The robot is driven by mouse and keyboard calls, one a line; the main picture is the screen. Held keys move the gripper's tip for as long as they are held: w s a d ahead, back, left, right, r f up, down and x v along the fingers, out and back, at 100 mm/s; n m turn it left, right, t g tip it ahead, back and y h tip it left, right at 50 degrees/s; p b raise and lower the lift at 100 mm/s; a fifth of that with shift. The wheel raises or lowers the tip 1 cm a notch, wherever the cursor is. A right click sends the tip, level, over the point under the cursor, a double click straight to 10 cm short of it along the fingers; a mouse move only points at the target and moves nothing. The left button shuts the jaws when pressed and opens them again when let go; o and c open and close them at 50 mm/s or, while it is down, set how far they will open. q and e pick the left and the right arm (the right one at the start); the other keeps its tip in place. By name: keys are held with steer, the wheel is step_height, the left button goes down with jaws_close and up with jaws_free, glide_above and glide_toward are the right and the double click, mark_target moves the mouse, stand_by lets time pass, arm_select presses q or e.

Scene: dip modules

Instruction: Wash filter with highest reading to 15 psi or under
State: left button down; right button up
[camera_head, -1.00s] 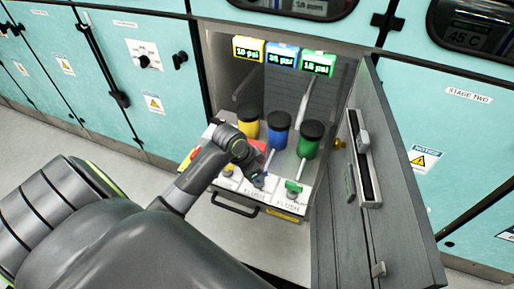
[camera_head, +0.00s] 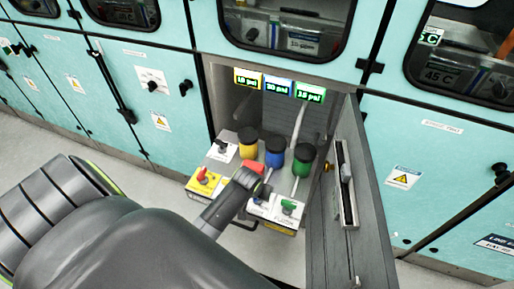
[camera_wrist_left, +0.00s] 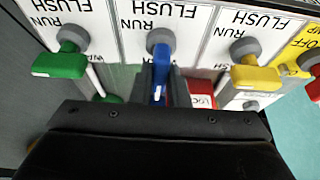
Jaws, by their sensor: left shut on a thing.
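Three filters stand in the open cabinet: yellow (camera_head: 247,146), blue (camera_head: 275,153) and green (camera_head: 303,162). Above them are the yellow display (camera_head: 247,79), seemingly 18 psi, the blue display (camera_head: 277,85), seemingly 30 psi, and the green display (camera_head: 309,92), seemingly 15 psi. My left gripper (camera_wrist_left: 160,84) is shut on the blue valve handle (camera_wrist_left: 160,42) in the left wrist view, its fingers on both sides. The green handle (camera_wrist_left: 60,65) and yellow handle (camera_wrist_left: 255,77) are untouched beside it. In the head view my wrist hides the blue handle. My right gripper is not in view.
The cabinet door (camera_head: 348,210) stands open at the right. A red-handled switch (camera_head: 203,177) sits on a yellow plate at the panel's left. A red box (camera_wrist_left: 202,98) lies behind the blue handle. Floor is clear at left.

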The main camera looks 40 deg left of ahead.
arm_select(q)
steer(key=shift+w+r, duration=0.1)
stand_by(0.5)
steer(key=c, duration=1.4)
jaws_free()
steer(key=v, duration=1.7)
steer(key=shift+r+p, duration=0.15)
steer(key=shift+p, duration=0.25)
steer(key=shift+d, duration=0.15)
